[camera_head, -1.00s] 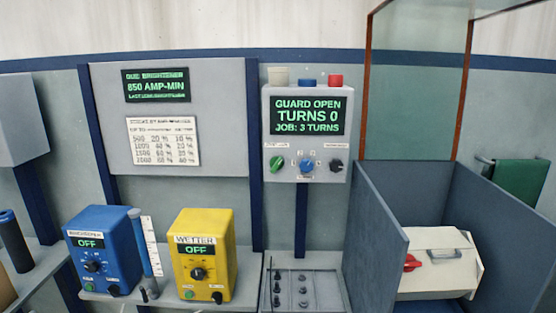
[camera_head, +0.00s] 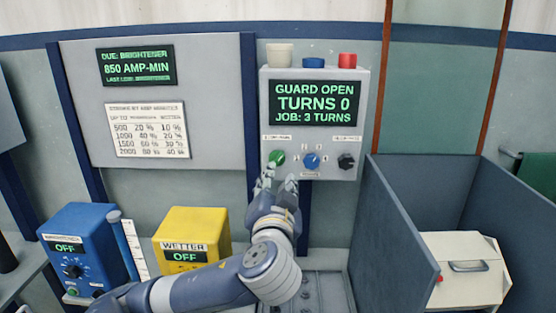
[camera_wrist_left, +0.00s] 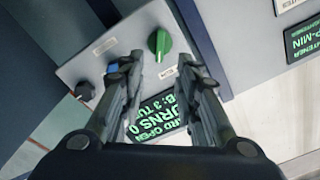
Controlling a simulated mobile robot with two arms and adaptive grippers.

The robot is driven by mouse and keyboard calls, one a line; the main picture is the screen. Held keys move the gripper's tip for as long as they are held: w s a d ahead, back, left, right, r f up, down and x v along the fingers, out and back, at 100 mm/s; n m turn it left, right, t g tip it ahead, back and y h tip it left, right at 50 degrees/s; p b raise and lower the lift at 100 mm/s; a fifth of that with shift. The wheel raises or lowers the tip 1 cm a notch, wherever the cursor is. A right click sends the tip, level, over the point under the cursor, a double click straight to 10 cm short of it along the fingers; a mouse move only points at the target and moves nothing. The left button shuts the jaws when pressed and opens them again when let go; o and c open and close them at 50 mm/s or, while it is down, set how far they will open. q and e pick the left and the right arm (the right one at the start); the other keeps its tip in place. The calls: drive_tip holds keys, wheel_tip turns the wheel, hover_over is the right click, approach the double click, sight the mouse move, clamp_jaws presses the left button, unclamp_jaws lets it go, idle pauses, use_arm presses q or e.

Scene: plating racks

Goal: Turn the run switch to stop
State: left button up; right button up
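The control box (camera_head: 315,135) on the wall has a green knob (camera_head: 277,157), a blue knob (camera_head: 311,160) and a black knob (camera_head: 346,160) below its screen. The small labels are too blurred to read, so I cannot confirm which is the run switch. The screen (camera_head: 310,103) reads "GUARD OPEN, TURNS 0, JOB: 3 TURNS". My left gripper (camera_head: 276,182) is just below the green knob, fingers pointing up at the box. In the left wrist view the gripper (camera_wrist_left: 160,62) is open and empty, with the green knob (camera_wrist_left: 160,42) ahead between its fingertips. My right gripper is not in view.
Cream, blue and red caps (camera_head: 347,60) top the box. A blue dosing unit (camera_head: 85,240) and a yellow one (camera_head: 195,225), both reading OFF, stand lower left. A grey-walled bay (camera_head: 395,225) with a white lidded box (camera_head: 465,290) is at right.

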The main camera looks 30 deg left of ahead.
sight(278, 161)
use_arm(q)
drive_tip(key=p+x, duration=0.2)
drive_tip(key=x, duration=0.6)
drive_tip(key=shift+w+a, duration=0.1)
drive_tip(key=shift+w, duration=0.05)
drive_tip(key=shift+w+a+p, duration=0.3)
drive_tip(key=shift+w+p, duration=0.05)
drive_tip(key=shift+w, duration=0.25)
clamp_jaws()
